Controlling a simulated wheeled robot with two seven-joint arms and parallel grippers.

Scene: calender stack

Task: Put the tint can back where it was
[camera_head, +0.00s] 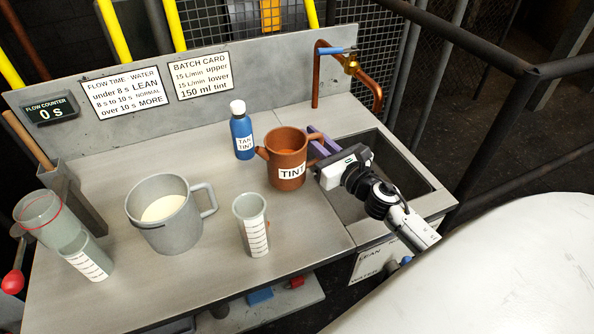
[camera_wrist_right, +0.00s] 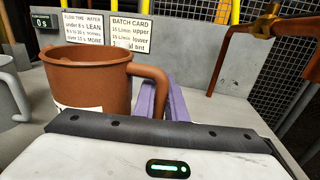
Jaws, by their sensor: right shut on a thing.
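The tint can (camera_head: 288,157) is a brown copper-coloured pot labelled TINT, with a spout on its left and a handle on its right. It looks upright over the bench by the sink's left edge; I cannot tell whether it touches the bench. My right gripper (camera_head: 318,143) comes from the right, with its purple fingers shut on the can's handle. In the right wrist view the can (camera_wrist_right: 95,80) stands at left, its handle (camera_wrist_right: 155,85) at the purple fingers (camera_wrist_right: 162,100). My left gripper is not in view.
A blue tint bottle (camera_head: 242,136) stands behind the can. A grey jug (camera_head: 167,218) and a clear graduated cup (camera_head: 252,225) stand left and in front. The sink (camera_head: 408,170), with a copper tap (camera_head: 352,64), lies right. Bare bench (camera_head: 215,262) shows in front.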

